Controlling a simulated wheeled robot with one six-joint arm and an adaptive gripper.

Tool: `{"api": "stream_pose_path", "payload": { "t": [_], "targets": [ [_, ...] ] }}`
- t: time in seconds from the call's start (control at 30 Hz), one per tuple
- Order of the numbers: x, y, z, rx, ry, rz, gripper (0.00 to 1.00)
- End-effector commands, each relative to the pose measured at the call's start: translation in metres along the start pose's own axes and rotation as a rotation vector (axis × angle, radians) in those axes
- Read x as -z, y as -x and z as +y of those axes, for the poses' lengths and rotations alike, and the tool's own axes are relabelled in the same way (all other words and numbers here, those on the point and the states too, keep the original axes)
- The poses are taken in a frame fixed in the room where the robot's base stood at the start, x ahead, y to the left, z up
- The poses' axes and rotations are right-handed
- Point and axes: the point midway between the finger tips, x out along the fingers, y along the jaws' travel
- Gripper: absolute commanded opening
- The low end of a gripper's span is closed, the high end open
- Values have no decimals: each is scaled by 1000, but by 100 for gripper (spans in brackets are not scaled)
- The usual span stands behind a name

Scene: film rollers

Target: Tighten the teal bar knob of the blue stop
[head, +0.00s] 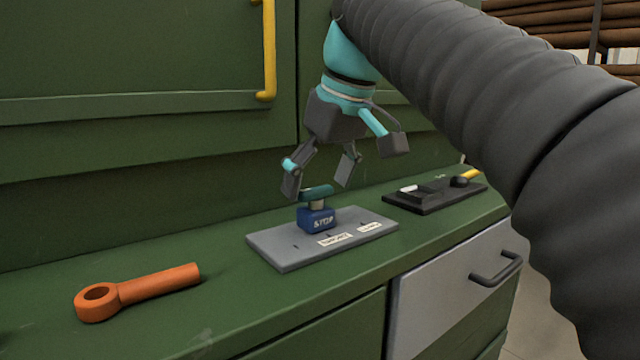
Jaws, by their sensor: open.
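The blue stop (318,219) is a small blue block with "STOP" lettering on its front. It sits on a grey plate (285,255) that has white labels. The teal bar knob (317,192) lies across the top of the stop on a short pale stem. My gripper (322,188) hangs above the stop, with its fingers spread apart and pointing down. The left fingertip is close to the left end of the knob, and the right one is behind and to the right. I cannot tell whether either finger touches the knob.
An orange ring-ended handle (150,288) lies on the green counter (190,325) at left. A black device with a yellow handle (435,194) sits right of the plate. A green cabinet wall with a yellow handle (268,50) rises behind. A grey drawer (455,290) is below.

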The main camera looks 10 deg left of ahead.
Motion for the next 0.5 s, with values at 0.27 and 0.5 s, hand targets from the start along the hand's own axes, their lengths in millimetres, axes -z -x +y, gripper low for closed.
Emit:
{"api": "stream_pose_path", "payload": {
  "t": [0.27,0.5],
  "targets": [
    [0,0,0,0,0,0,65],
    [0,0,0,0,0,0,28]
  ]
}}
